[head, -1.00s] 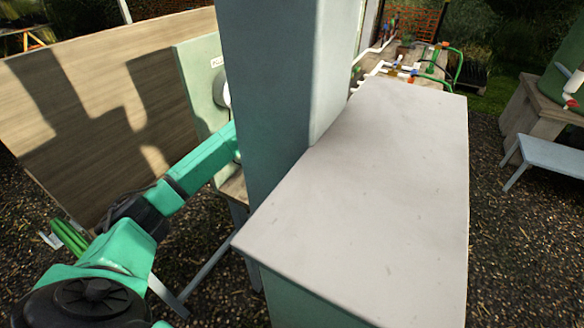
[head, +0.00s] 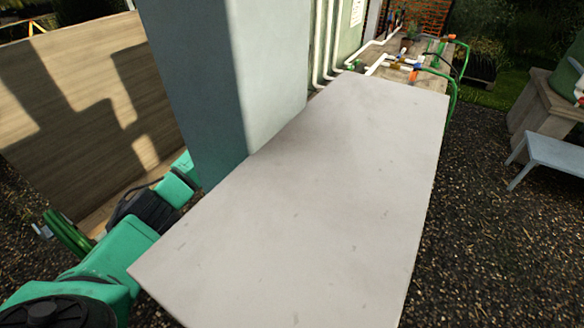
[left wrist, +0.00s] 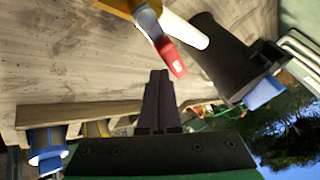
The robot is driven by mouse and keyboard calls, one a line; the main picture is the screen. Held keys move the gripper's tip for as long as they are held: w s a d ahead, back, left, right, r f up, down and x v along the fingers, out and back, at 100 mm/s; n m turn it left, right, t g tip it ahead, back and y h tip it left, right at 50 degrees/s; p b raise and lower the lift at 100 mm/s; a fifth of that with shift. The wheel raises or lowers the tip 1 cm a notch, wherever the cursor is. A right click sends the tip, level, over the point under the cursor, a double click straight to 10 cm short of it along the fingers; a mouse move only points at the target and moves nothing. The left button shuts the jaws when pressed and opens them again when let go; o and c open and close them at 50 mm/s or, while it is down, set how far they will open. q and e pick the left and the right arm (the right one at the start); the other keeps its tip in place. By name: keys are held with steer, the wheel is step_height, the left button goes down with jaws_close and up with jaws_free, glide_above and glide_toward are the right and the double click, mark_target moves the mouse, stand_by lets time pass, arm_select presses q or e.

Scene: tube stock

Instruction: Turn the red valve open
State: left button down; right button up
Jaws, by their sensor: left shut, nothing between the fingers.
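The red valve handle (left wrist: 170,58) shows in the left wrist view, just above and right of my fingertips. It is a flat red lever with a small pale mark. It hangs beside a yellow-orange body (left wrist: 118,5) and a white pipe (left wrist: 187,30). My left gripper (left wrist: 159,74) is shut and empty. Its dark fingers point toward the lever; I cannot tell whether they touch it. In the head view my left arm enters at lower left, and its gripper is hidden behind a grey-green column. I cannot pick out the red lever there. My right gripper is not in view.
A large pale flat top (head: 310,190) and the column (head: 205,90) fill the middle of the head view. White pipes (head: 330,40) run behind them to a cluttered bench. A black cylinder (left wrist: 225,60) with a blue end (left wrist: 262,92) is near the lever.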

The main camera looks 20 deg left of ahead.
arm_select(q)
steer(key=shift+w+a, duration=0.6)
steer(key=shift+w, duration=0.25)
steer(key=shift+a+b, duration=0.1)
steer(key=shift+b, duration=0.2)
stand_by(1.4)
